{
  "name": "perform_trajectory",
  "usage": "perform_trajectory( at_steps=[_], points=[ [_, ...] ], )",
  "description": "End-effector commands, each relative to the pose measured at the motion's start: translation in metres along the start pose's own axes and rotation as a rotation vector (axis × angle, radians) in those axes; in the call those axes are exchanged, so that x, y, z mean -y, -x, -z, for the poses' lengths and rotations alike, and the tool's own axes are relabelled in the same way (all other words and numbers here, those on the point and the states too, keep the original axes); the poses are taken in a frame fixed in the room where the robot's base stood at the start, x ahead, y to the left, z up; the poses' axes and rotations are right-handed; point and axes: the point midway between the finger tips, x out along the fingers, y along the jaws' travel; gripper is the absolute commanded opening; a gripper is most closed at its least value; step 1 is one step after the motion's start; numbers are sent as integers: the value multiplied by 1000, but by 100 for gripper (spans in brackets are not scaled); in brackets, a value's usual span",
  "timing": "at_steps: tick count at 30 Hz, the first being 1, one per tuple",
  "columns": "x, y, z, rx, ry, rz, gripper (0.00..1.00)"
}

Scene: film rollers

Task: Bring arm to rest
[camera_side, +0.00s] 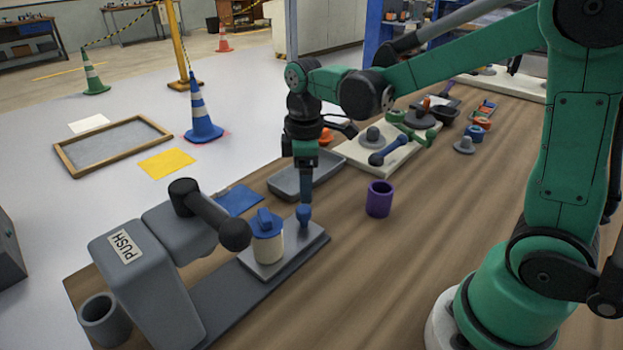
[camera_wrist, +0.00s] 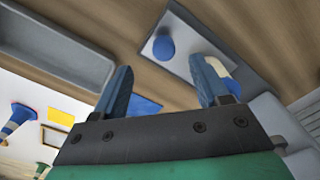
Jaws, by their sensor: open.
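My green and black arm reaches over the bench, and my gripper (camera_side: 305,196) points down just above a small blue knob (camera_side: 304,215) on a grey plate (camera_side: 313,240). In the wrist view the two blue fingers of my gripper (camera_wrist: 161,66) stand apart with nothing between them. There the blue knob (camera_wrist: 163,48) shows on the plate beyond the fingertips. A cream cylinder with a blue top (camera_side: 268,247) stands on the same plate, left of my gripper. In the wrist view it is partly hidden behind the right finger.
A grey press marked PUSH (camera_side: 140,270) with a dark handle (camera_side: 218,222) stands at the left. A grey tray (camera_side: 290,183) lies behind my gripper, and a purple cup (camera_side: 379,200) stands to its right. A cream board (camera_side: 372,160) holds several parts. The bench's front middle is clear.

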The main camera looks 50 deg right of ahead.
Motion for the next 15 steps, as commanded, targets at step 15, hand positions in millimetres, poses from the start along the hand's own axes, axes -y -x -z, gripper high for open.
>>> perform_trajectory(
  at_steps=[15],
  points=[
    [42, 40, -30, -412, -567, -221, 68]
  ],
)
